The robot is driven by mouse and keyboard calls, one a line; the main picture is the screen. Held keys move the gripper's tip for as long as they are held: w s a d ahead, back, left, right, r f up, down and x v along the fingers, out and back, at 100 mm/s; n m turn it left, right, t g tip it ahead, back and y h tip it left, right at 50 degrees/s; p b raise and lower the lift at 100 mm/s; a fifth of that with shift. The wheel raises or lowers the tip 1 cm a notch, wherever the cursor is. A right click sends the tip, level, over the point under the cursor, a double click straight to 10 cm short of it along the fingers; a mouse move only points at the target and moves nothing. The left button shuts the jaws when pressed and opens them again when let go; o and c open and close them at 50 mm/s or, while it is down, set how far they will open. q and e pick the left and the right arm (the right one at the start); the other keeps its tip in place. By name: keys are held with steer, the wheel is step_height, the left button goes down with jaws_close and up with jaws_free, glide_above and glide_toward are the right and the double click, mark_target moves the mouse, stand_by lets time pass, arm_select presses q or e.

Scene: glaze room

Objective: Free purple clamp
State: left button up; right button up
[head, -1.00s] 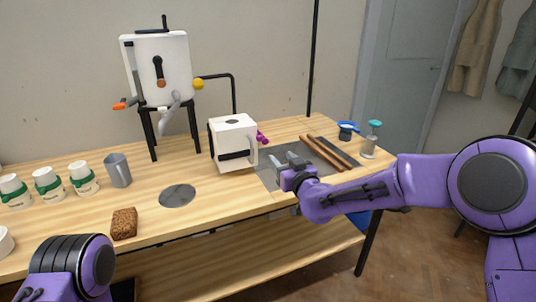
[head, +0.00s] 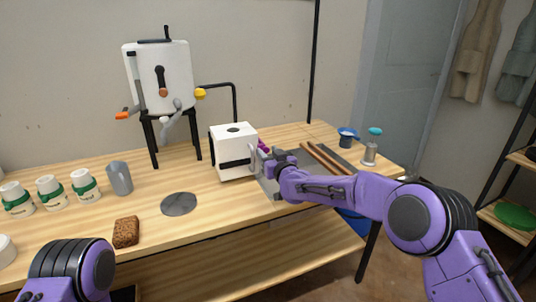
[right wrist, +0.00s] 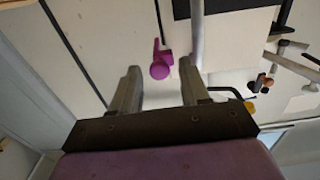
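The small purple clamp (head: 264,147) is on the right side of the white block-shaped mould (head: 233,138), beside its pale handle. My right gripper (head: 270,160) is just in front of the clamp, to the right of the mould, and partly hides it. In the right wrist view the gripper (right wrist: 159,68) is open and empty. The purple clamp (right wrist: 160,65) shows between and just beyond its fingertips, apart from both fingers. The handle (right wrist: 196,35) runs close to the right finger. My left gripper is out of view; only its arm shows at lower left.
Brown wooden sticks (head: 328,158) lie on the grey mat right of my gripper. A blue cup (head: 347,138) and a teal-topped bottle (head: 370,148) stand behind. A grey disc (head: 179,204) and brown sponge (head: 126,232) lie at left front.

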jaws_close()
steer(key=shift+a, duration=0.15)
steer(key=shift+r+p, duration=0.25)
steer(key=shift+p, duration=0.15)
steer(key=shift+w+a+r+g+h+p, duration=0.1)
steer(key=shift+w+r+g+h+p, duration=0.25)
steer(key=shift+r+g+p, duration=1.35)
steer(key=shift+w+d+r+g+h+p, duration=0.15)
steer(key=shift+g+h+p, duration=0.3)
steer(key=shift+p, duration=2.6)
steer(key=shift+w+a+r+g+h+p, duration=0.15)
steer(key=shift+w+r+g+h+p, duration=0.2)
steer(key=shift+r+g+p, duration=1.35)
steer(key=shift+f+t+p, duration=0.35)
steer(key=shift+f+p, duration=0.35)
